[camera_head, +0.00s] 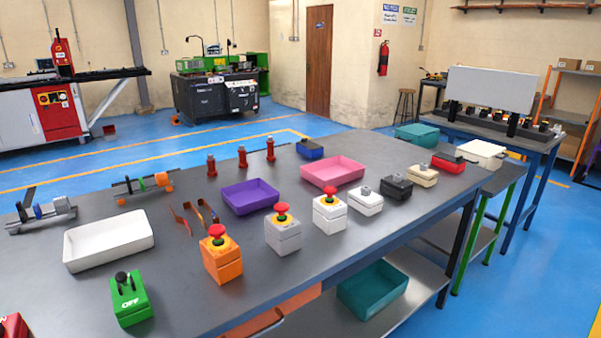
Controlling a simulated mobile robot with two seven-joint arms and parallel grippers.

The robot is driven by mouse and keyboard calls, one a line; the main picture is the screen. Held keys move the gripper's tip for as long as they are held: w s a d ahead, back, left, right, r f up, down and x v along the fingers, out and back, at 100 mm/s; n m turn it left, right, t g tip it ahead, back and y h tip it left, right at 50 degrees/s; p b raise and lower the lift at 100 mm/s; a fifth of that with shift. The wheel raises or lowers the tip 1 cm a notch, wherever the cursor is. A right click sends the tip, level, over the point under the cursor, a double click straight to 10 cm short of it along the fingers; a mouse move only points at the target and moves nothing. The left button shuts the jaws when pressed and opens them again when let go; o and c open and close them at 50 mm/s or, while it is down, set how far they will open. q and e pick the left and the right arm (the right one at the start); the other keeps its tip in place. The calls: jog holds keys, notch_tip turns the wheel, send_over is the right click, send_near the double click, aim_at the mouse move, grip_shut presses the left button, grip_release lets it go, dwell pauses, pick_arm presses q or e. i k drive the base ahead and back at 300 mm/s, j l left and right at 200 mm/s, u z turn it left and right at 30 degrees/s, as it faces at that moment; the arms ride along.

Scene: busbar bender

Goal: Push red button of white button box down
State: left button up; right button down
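The white button box (329,213) stands upright near the front edge of the grey table, right of the table's middle. Its red mushroom button (330,191) sits on top above a yellow-green ring. A light grey box (283,236) with a like red button (281,212) stands just left of it. An orange box (222,261) with a red button stands further left. Neither of my grippers shows in the head view.
A green OFF switch box (131,301) stands at the front left. Behind the button boxes are a white tray (75,254), a purple tray (237,207) and a pink tray (316,183). Several smaller switch boxes, including a black one (397,188), line the right side.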

aim_at(329, 190)
jog(key=i+l+u, duration=0.15)
jog(key=u, duration=0.25)
jog(key=i+l+u, duration=0.1)
jog(key=l+u, duration=0.3)
jog(key=i+l+u, duration=0.15)
jog(key=l+u, duration=0.2)
jog(key=i+l+u, duration=0.1)
jog(key=l+u, duration=0.25)
jog(key=l, duration=0.1)
